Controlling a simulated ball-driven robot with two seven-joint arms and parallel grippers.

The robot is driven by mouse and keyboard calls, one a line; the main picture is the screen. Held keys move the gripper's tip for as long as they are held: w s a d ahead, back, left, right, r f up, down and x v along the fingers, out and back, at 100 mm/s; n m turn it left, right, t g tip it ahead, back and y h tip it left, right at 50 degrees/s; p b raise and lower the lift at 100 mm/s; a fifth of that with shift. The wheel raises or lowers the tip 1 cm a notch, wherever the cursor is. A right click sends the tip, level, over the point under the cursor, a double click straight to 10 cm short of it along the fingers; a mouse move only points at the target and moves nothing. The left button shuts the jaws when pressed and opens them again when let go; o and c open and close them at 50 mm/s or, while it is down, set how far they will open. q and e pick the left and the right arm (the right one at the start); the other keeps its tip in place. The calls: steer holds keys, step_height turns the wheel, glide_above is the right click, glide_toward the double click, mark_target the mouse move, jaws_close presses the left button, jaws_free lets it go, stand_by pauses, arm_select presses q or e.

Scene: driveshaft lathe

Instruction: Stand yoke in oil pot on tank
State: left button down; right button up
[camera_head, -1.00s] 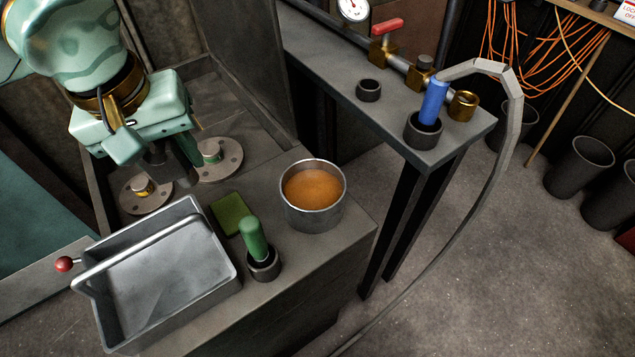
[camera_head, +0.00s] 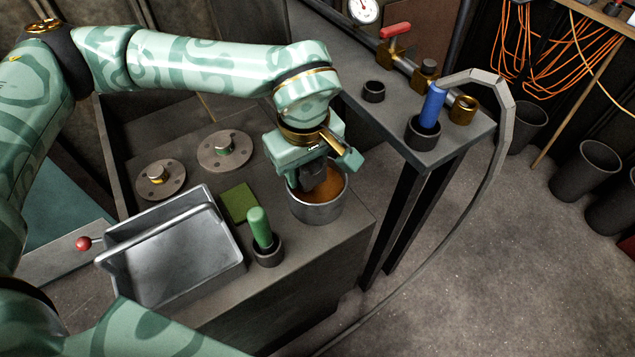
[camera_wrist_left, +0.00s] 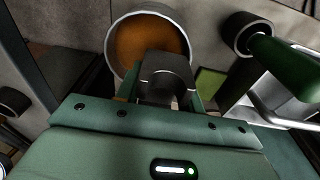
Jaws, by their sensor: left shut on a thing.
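The oil pot (camera_head: 318,213) is a round metal pot with orange-brown oil, at the back right of the tank top (camera_head: 300,262). My left gripper (camera_head: 316,178) is over the pot, shut on the dark grey yoke (camera_head: 324,184). The yoke's lower end is at the pot's mouth, in front of the oil; whether it touches the oil or the bottom is hidden. In the left wrist view the dark yoke (camera_wrist_left: 166,72) overlaps the near part of the pot (camera_wrist_left: 112,48). My right gripper is not in view.
A green-handled tool stands in a dark cup (camera_head: 267,254) beside the pot, near a green pad (camera_head: 238,203). A grey tray (camera_head: 170,290) with a bar handle lies left. Two round flanges (camera_head: 224,150) lie behind. A side bench (camera_head: 400,110) carries a blue-handled tool in a cup.

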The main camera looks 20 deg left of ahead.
arm_select(q)
steer(key=shift+w+d+f, duration=0.5)
steer(key=shift+f, duration=0.3)
steer(key=f, duration=0.1)
steer(key=f+b, duration=0.1)
steer(key=f, duration=0.1)
steer(key=shift+w+d+f+b, duration=0.2)
steer(key=shift+w+f+b, duration=0.05)
steer(key=shift+f+b, duration=0.1)
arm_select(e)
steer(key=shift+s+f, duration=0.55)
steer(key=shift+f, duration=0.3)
arm_select(q)
steer(key=shift+r, duration=0.1)
steer(key=c, duration=0.9)
jaws_free()
steer(key=shift+s, duration=0.1)
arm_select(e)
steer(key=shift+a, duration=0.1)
